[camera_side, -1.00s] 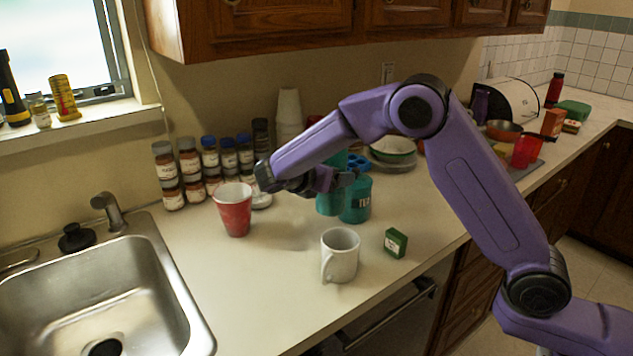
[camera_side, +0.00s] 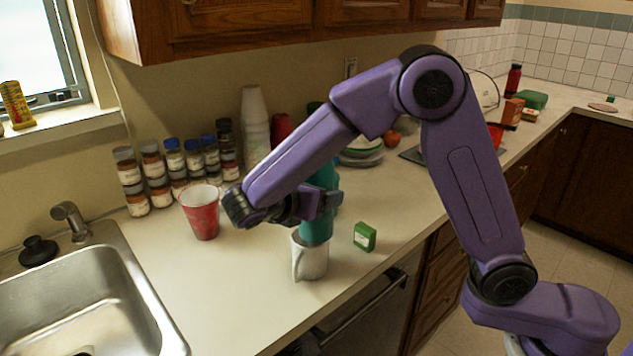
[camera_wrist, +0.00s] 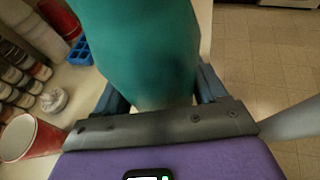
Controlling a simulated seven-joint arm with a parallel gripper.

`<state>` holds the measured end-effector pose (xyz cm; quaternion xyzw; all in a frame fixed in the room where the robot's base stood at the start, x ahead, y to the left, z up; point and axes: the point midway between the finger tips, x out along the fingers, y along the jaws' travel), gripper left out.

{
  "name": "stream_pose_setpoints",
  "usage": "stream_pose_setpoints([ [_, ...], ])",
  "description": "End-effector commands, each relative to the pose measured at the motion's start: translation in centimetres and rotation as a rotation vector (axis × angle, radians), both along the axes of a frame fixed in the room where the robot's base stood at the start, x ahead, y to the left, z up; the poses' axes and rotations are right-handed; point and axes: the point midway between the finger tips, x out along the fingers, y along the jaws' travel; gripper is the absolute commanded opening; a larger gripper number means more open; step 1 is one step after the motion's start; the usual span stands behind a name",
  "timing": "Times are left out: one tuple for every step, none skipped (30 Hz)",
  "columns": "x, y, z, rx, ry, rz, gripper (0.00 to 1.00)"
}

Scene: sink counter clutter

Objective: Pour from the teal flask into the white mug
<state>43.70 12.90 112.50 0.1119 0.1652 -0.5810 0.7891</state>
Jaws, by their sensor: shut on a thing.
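The teal flask (camera_side: 318,222) is held by my gripper (camera_side: 318,204), with the fingers closed around its body. In the side view the flask is close to upright, and its lower end overlaps the rim of the white mug (camera_side: 311,263). I cannot tell whether they touch. The mug stands upright on the counter with its handle to the front left, and its inside is hidden. In the wrist view the flask (camera_wrist: 150,50) fills the middle between my fingers (camera_wrist: 153,98). Its top is out of that frame.
A red cup (camera_side: 201,214) stands left of my gripper. A small green box (camera_side: 365,237) stands right of the mug. Spice jars (camera_side: 158,178) and stacked white cups (camera_side: 255,125) line the wall. The sink (camera_side: 85,300) is at left. The front-left counter is clear.

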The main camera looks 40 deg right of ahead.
Motion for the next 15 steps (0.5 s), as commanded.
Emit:
stream_pose_setpoints([
  [-0.1, 0.0, 0.1, 0.003, 0.010, 0.000, 0.35],
  [-0.2, 0.1, 0.1, 0.006, 0.019, 0.000, 0.35],
  [-0.3, 0.1, 0.2, 0.010, 0.032, -0.001, 0.35],
  [-0.4, 0.1, 0.2, 0.014, 0.043, -0.001, 0.35],
  [-0.5, 0.1, 0.2, 0.018, 0.054, 0.000, 0.35],
  [-0.6, 0.2, 0.3, 0.022, 0.071, 0.000, 0.35],
  [-0.8, 0.2, 0.3, 0.026, 0.084, 0.001, 0.35],
  [-0.9, 0.3, 0.4, 0.029, 0.098, 0.000, 0.35],
  [-1.0, 0.3, 0.4, 0.033, 0.114, 0.000, 0.35],
  [-1.1, 0.3, 0.4, 0.037, 0.127, 0.000, 0.35],
  [-1.3, 0.4, 0.5, 0.040, 0.139, 0.000, 0.35],
  [-1.4, 0.4, 0.5, 0.045, 0.157, 0.000, 0.35],
  [-1.5, 0.4, 0.5, 0.049, 0.169, 0.001, 0.35],
  [-1.6, 0.5, 0.6, 0.053, 0.182, 0.001, 0.35],
  [-1.8, 0.5, 0.6, 0.057, 0.198, 0.001, 0.35],
])
